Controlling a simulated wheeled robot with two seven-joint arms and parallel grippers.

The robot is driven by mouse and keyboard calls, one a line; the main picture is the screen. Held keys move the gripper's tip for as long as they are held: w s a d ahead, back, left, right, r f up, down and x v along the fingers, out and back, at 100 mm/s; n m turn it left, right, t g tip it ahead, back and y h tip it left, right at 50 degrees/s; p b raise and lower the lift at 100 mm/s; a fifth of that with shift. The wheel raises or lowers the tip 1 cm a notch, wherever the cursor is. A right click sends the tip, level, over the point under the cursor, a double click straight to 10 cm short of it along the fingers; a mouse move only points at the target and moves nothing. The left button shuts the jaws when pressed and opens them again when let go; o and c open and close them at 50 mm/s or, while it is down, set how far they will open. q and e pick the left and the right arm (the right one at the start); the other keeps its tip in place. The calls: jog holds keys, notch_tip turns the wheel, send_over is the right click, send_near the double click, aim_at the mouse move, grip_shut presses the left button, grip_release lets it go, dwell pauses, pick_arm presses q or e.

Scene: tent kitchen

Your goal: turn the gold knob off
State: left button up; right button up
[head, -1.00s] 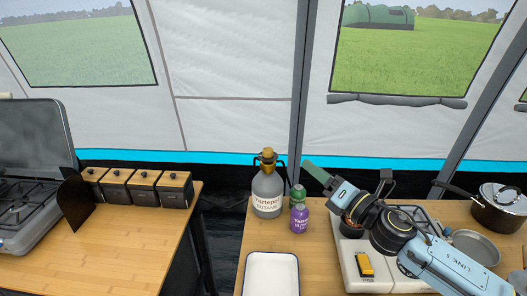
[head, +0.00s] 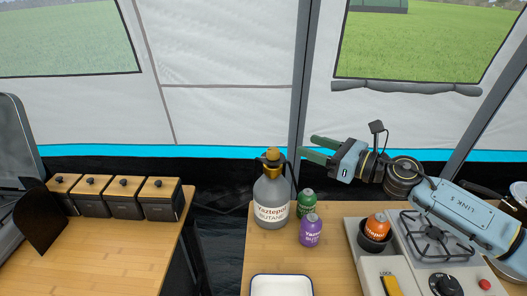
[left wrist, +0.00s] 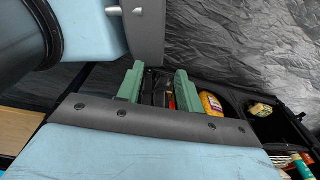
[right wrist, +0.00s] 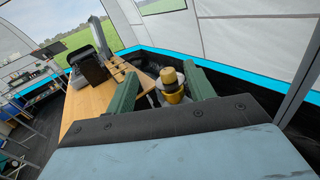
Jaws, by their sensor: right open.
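The gold knob (head: 272,154) sits on top of the grey butane bottle (head: 271,197), which stands upright on the right-hand wooden table. My right gripper (head: 309,147) is open, with its green fingers pointing left towards the knob from the bottle's right side; they look apart from it. In the right wrist view the knob (right wrist: 168,77) shows between the two open fingers, beyond their tips. My left gripper (left wrist: 159,68) is open and empty, away from the bottle, and only in the left wrist view.
A green canister (head: 306,203) and a purple one (head: 311,231) stand right of the bottle. A stove (head: 431,238), an orange canister (head: 378,226) and a white tray (head: 281,286) share this table. Black boxes with wooden lids (head: 123,200) stand on the left table.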

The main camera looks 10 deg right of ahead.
aim_at(271, 149)
jog(key=shift+f+b, duration=2.75)
jog(key=shift+f, duration=0.25)
jog(key=p+x, duration=0.1)
jog(key=x, duration=1.1)
jog(key=shift+w+a, duration=0.15)
jog(key=shift+w, duration=0.05)
jog(key=shift+w+a, duration=0.3)
jog(key=shift+w, duration=0.05)
pick_arm(q)
jog(key=f, duration=0.1)
jog(key=a+f, duration=0.1)
jog(key=f, duration=0.3)
jog(key=shift+s+a, duration=0.35)
jog(key=shift+s, duration=0.1)
